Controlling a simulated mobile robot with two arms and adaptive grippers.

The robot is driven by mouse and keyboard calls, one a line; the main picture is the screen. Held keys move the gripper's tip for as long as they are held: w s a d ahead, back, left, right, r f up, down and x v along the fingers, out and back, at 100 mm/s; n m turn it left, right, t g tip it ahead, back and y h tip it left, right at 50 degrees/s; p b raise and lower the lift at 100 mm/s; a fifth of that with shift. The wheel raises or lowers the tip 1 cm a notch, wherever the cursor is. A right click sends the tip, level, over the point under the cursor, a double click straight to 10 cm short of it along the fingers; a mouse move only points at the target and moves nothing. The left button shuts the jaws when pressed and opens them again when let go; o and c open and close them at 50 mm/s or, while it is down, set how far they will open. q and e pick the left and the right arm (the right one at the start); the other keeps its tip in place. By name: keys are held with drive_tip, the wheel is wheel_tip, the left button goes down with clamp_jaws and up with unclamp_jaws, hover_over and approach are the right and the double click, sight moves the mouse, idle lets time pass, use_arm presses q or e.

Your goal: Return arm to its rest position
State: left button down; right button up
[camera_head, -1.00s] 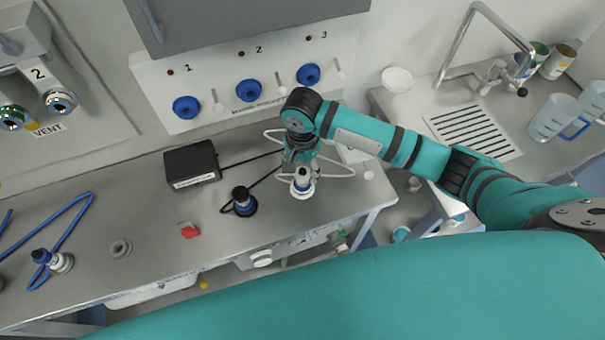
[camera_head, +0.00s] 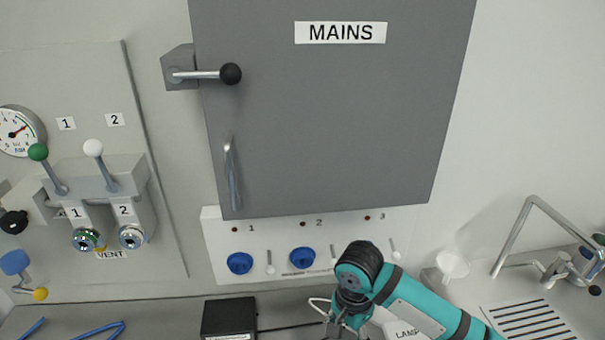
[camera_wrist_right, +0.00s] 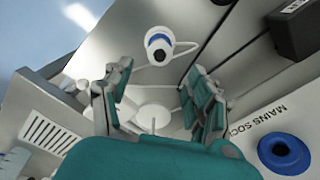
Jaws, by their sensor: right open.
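My right arm (camera_head: 425,305) comes in from the lower right in the head view, in front of the socket panel. My right gripper (camera_head: 345,328) is at the bottom edge there, its fingertips cut off. In the right wrist view, my right gripper (camera_wrist_right: 158,78) is open, with its fingers spread and nothing between the tips. A white plug with a blue ring (camera_wrist_right: 158,46) stands on the bench beyond the fingertips, its white cable beside it. My left gripper is in neither view.
A grey MAINS cabinet (camera_head: 335,120) with handles hangs above the panel (camera_head: 215,255) with blue sockets. A black box (camera_head: 229,317) is on the bench left of the gripper. A sink tap (camera_head: 530,235) is at the right. Valve levers (camera_head: 95,165) are at the left.

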drive_tip(key=s+a+f+n+t+y, duration=0.2)
drive_tip(key=s+a+f+n+y, duration=0.15)
drive_tip(key=s+n, duration=0.4)
drive_tip(key=s+d+f+n+t+h, duration=0.25)
drive_tip(key=s+d+n, duration=0.35)
drive_tip(key=s+d, duration=0.55)
wheel_tip(320, 180, down, 35)
drive_tip(key=s+g+b, duration=0.2)
drive_tip(key=s+b, duration=0.1)
drive_tip(key=b, duration=0.5)
drive_tip(key=s+d+f+b, duration=0.1)
drive_tip(key=s+f+b, duration=0.2)
drive_tip(key=s+f, duration=0.4)
drive_tip(key=s+d+f+g+h+b, duration=0.1)
drive_tip(key=s+f+b, duration=0.2)
drive_tip(key=s+f, duration=0.5)
wheel_tip(320, 180, down, 5)
drive_tip(key=shift+s+d+f, duration=0.15)
drive_tip(key=shift+s+f, duration=0.05)
drive_tip(key=shift+s, duration=0.05)
